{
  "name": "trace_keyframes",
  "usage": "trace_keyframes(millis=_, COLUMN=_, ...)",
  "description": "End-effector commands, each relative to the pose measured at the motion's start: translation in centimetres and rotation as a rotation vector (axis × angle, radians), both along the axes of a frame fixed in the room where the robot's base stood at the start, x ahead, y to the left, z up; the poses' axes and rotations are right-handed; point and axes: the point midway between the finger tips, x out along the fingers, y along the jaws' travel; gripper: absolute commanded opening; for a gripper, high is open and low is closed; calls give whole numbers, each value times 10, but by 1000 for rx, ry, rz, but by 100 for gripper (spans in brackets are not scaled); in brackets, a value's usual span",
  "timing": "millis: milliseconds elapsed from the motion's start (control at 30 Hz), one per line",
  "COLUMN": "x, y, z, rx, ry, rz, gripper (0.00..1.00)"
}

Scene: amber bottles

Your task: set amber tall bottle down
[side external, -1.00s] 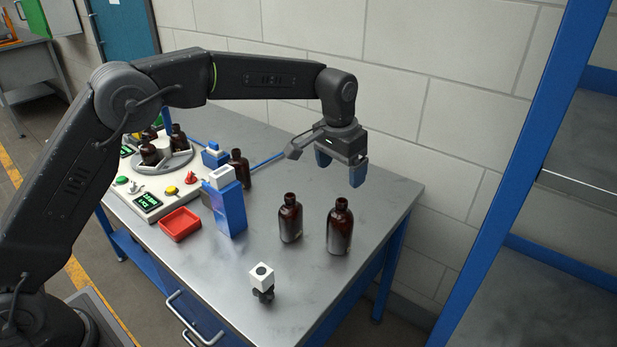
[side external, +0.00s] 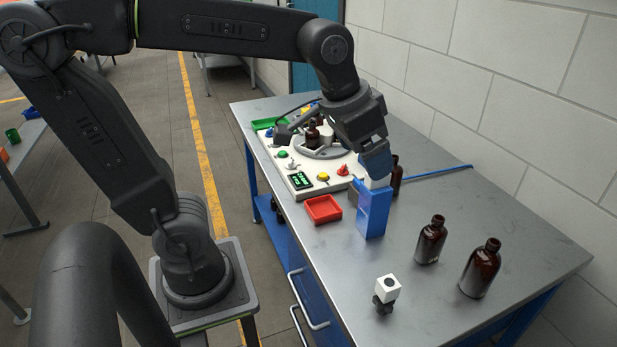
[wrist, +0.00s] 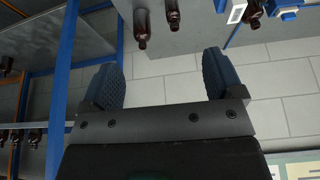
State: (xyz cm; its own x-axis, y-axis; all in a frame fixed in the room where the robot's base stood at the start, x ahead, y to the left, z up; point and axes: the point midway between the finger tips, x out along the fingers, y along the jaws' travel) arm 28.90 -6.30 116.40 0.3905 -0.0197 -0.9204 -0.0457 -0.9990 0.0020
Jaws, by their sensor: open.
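Two amber bottles stand upright on the metal table at right in the side view: a larger one (side external: 480,268) and a slightly smaller one (side external: 430,241). A third amber bottle (side external: 396,176) stands behind the blue block, partly hidden. I cannot tell for sure which one is the tall bottle. My gripper (side external: 376,165) is left of the two bottles, near the top of the blue block, apart from both. In the wrist view my gripper (wrist: 160,80) is open, with only wall between its fingers. Bottles (wrist: 142,28) show upside down at that view's top edge.
The blue block (side external: 374,212) stands close to my gripper.

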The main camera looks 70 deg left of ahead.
Motion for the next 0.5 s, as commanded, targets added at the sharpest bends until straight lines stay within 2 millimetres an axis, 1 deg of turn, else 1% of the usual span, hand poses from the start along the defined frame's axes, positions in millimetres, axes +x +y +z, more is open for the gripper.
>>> trace_keyframes(millis=33, x=-21, y=5, z=-5, rx=0, ry=-24, rz=11, gripper=86)
trace_keyframes(millis=100, x=-43, y=9, z=-14, rx=-1, ry=-47, rz=22, gripper=86)
trace_keyframes(millis=200, x=-66, y=12, z=-27, rx=-1, ry=-71, rz=36, gripper=86)
trace_keyframes(millis=333, x=-82, y=14, z=-39, rx=0, ry=-88, rz=44, gripper=86)
trace_keyframes(millis=500, x=-86, y=15, z=-42, rx=0, ry=-91, rz=47, gripper=86)
